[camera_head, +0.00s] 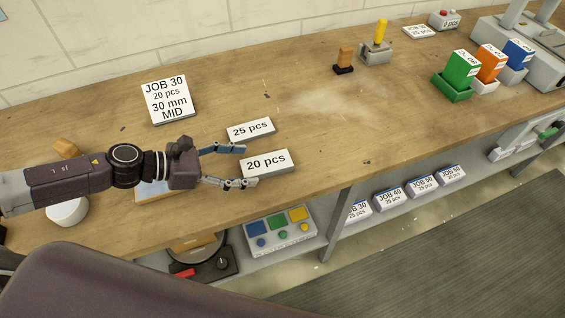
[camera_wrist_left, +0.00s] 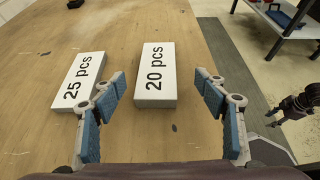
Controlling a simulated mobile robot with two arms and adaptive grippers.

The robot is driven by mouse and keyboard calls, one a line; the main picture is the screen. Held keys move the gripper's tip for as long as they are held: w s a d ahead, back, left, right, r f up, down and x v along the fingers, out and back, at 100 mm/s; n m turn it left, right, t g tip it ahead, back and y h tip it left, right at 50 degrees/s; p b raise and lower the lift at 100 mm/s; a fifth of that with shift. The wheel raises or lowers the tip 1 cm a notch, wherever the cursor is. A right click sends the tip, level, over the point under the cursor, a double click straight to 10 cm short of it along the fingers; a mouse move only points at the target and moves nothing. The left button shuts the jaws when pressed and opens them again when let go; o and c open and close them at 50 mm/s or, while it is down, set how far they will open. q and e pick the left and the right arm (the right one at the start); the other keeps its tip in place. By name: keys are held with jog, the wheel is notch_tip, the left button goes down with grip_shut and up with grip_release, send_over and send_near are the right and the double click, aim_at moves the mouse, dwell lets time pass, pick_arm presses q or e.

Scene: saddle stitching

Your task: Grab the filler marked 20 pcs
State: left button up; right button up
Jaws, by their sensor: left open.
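The filler marked 20 pcs (camera_head: 267,164) is a white block lying flat on the wooden bench near its front edge. In the left wrist view it (camera_wrist_left: 155,75) lies ahead of and between my spread fingers. My left gripper (camera_head: 243,166) is open and empty, with its fingertips just short of the block in the head view. The similar white filler marked 25 pcs (camera_head: 250,129) lies just behind it; in the left wrist view it (camera_wrist_left: 79,80) is to the left, close to the left finger.
A JOB 30 card (camera_head: 168,100) stands on the bench (camera_head: 300,115) behind my left arm. Green (camera_head: 458,75), orange and blue boxes stand at the right. A shelf below holds several labelled JOB blocks (camera_head: 389,194) and a button panel (camera_head: 281,230).

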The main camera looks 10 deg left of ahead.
aim_at(265, 163)
pick_arm(q)
jog(key=shift+w+d+f+p, duration=0.35)
jog(key=shift+w+d+p, duration=0.15)
jog(key=shift+w, duration=0.1)
jog(key=shift+w+d, duration=0.1)
jog(key=shift+d, duration=0.15)
jog(key=p+x, duration=0.2)
jog(key=x, duration=0.2)
jog(key=shift+w+p, duration=0.15)
jog(key=shift+p, duration=0.15)
jog(key=shift+w+d+f, duration=0.15)
jog(key=shift+d+f, duration=0.1)
jog(key=shift+d, duration=0.05)
pick_arm(e)
jog(key=r, duration=0.4)
jog(key=shift+s+a, duration=0.2)
jog(key=shift+a, duration=0.15)
pick_arm(q)
jog(key=c, duration=1.2)
jog(key=shift+c, duration=0.5)
pick_arm(e)
jog(key=shift+a, duration=0.4)
